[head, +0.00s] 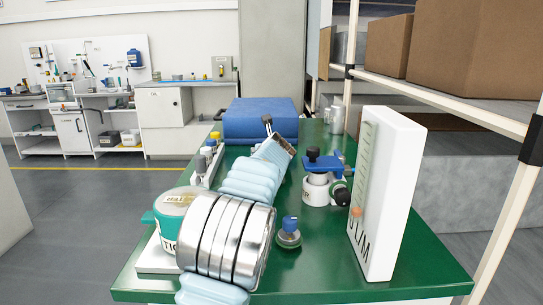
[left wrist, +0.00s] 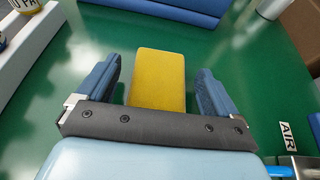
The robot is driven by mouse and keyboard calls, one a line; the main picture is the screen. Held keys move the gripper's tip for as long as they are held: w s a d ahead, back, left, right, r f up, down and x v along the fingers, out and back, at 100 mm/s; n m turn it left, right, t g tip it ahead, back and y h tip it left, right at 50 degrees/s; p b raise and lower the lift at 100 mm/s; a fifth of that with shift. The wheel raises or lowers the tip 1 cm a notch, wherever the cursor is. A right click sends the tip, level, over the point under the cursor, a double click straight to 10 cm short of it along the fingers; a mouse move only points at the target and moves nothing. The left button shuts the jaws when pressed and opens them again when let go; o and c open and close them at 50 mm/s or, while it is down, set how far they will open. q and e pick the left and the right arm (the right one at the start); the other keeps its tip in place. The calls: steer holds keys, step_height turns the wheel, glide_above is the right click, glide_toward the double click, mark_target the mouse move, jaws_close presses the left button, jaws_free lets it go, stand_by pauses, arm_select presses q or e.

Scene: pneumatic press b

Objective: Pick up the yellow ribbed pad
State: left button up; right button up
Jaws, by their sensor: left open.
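The yellow pad (left wrist: 158,80) lies on the green tabletop (left wrist: 60,120) in the left wrist view; its ribs are too fine to make out. My left gripper (left wrist: 157,68) is open, with one blue finger on each side of the pad and a gap to each. The pad's near end is hidden behind the dark gripper body. In the head view my left gripper (head: 281,135) is over the middle of the green table, and the pad is hidden behind it. My right gripper is not in view.
A blue block (head: 260,118) stands at the table's back. Shelving with cardboard boxes (head: 475,50) borders the right.

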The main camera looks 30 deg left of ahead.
arm_select(q)
steer(key=shift+p+x, duration=0.3)
steer(key=shift+x, duration=0.95)
steer(key=c, duration=1)
steer(key=shift+c, duration=0.2)
steer(key=shift+r, duration=0.15)
steer(key=shift+r, duration=0.25)
step_height(320, 180, up, 3)
steer(key=shift+s+f, duration=0.1)
steer(key=shift+s, duration=0.05)
steer(key=s+r+b, duration=0.3)
steer(key=s+r, duration=0.6)
steer(key=s, duration=0.4)
steer(key=shift+s+d+r, duration=0.2)
steer(key=shift+s+d, duration=0.05)
steer(key=shift+s, duration=0.15)
